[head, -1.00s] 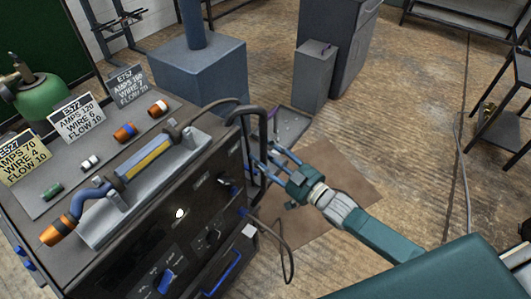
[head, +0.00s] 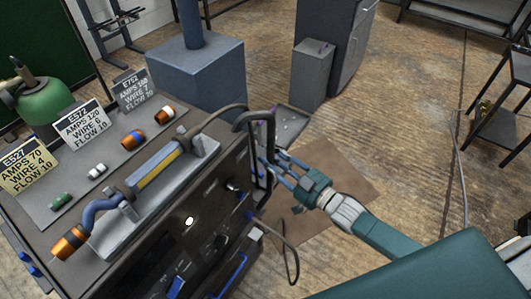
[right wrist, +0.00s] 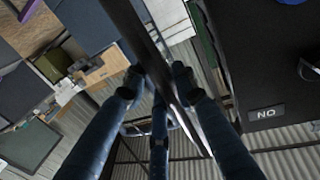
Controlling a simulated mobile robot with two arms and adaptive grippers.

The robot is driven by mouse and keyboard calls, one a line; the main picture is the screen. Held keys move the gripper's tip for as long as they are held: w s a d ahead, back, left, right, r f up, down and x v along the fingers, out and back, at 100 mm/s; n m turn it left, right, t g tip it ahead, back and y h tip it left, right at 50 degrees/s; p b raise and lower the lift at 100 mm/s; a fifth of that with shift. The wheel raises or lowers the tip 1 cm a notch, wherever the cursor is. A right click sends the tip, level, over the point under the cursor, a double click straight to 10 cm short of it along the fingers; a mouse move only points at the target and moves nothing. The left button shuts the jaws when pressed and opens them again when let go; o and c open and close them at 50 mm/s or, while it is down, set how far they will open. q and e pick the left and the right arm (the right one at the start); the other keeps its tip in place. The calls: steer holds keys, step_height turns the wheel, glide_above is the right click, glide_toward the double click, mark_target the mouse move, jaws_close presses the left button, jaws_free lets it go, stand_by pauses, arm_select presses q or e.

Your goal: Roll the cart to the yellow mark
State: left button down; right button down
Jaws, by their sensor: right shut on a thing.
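The dark welding cart (head: 130,240) stands at the left of the head view. A torch with an orange nozzle (head: 70,242) lies in a tray on its top. A black upright handle (head: 240,122) rises at its right side. My right gripper (head: 272,165) is shut on the handle, with the arm coming from the lower right. The right wrist view shows the fingers (right wrist: 158,90) around the dark bar (right wrist: 125,22), beside the cart's black panel (right wrist: 275,60). My left gripper is not in view. No yellow mark shows on the visible floor; the cart hides some of it.
A blue-grey pedestal (head: 195,75) and a grey box (head: 312,75) stand behind the cart. A brown patch (head: 335,185) lies on the floor beside it. A cable (head: 461,165) crosses the floor near a dark rack (head: 505,120). Floor between is largely clear.

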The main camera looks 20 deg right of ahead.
steer(key=c, duration=1.4)
jaws_free()
steer(key=shift+s+d, duration=0.25)
steer(key=shift+s, duration=0.05)
steer(key=shift+w+a+f, duration=0.1)
steer(key=shift+w+a, duration=0.15)
steer(key=shift+w, duration=0.05)
steer(key=shift+v, duration=6.05)
